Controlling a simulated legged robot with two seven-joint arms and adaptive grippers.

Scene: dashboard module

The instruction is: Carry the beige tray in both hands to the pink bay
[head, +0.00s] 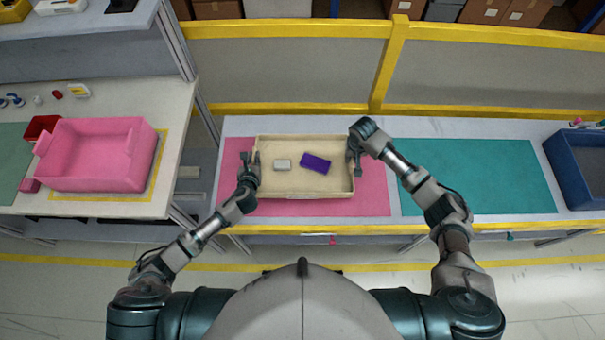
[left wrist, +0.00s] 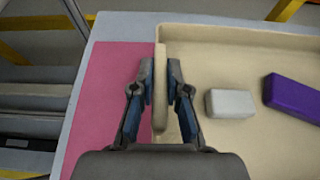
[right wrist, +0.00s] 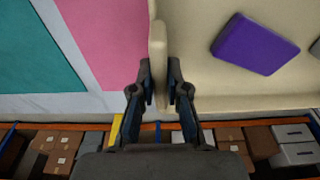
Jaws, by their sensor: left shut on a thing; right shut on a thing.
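The beige tray (head: 305,188) is over the pink bay (head: 375,200) on the table in front of me; I cannot tell whether it rests on it or hangs just above. A white-grey block (head: 282,165) and a purple block (head: 315,163) lie inside the tray. My left gripper (head: 251,168) is shut on the tray's left wall, which also shows between its fingers in the left wrist view (left wrist: 160,95). My right gripper (head: 353,158) is shut on the tray's right wall, seen between its fingers in the right wrist view (right wrist: 158,75).
A teal mat (head: 480,175) lies to the right, with a blue bin (head: 580,165) at the far right. A pink bin (head: 95,155) stands on the left table. A yellow rail (head: 290,108) runs behind the table.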

